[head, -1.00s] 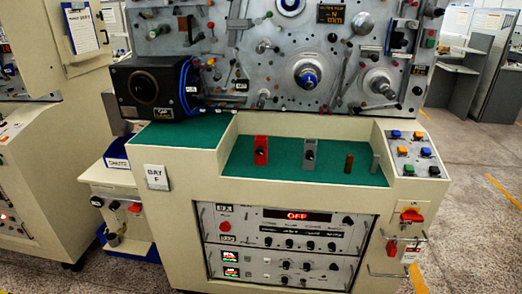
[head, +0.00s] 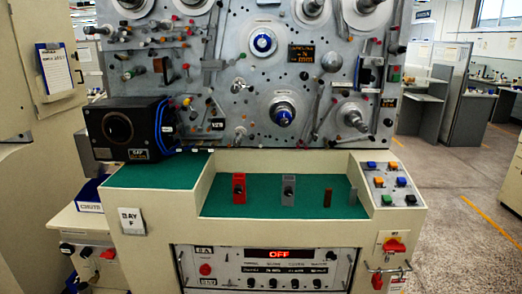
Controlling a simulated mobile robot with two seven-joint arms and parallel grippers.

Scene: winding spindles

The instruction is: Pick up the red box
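The red box (head: 239,188) stands upright on the green mat of the machine's recessed shelf (head: 262,208), left of the middle. It is small, with a dark round knob or hole on its front. A grey box (head: 289,190) of similar shape stands to its right, clearly apart from it. Neither of my grippers shows in the head view.
A brown block (head: 328,195) and a thin grey block (head: 352,195) stand further right on the mat. A black box (head: 128,128) sits on the raised left ledge. A button panel (head: 390,183) is at right. The upright spindle panel (head: 250,100) rises behind. Mat space in front is clear.

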